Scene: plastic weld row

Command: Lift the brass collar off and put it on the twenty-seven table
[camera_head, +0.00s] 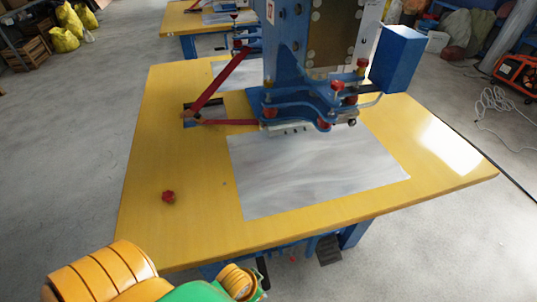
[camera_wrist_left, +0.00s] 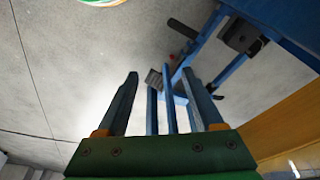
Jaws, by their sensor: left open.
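I cannot pick out the brass collar for certain in either view. Small red-topped fittings (camera_head: 337,86) sit on the arms of the blue welding machine (camera_head: 285,60), too small to tell apart. The machine stands on a yellow-topped table (camera_head: 190,235); no table number is readable. My left gripper (camera_wrist_left: 160,78) is open and empty in the left wrist view, above bare floor beside a blue table frame (camera_wrist_left: 205,40). In the head view only my orange and green left arm shows at the bottom left. My right gripper is not in view.
A grey sheet (camera_head: 320,170) covers the table's front middle. A red knob (camera_head: 168,196) stands at front left. Red bars (camera_head: 222,80) angle out left of the machine. A second yellow table (camera_head: 180,20) is behind. A pedal (camera_head: 328,250) is below the front edge.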

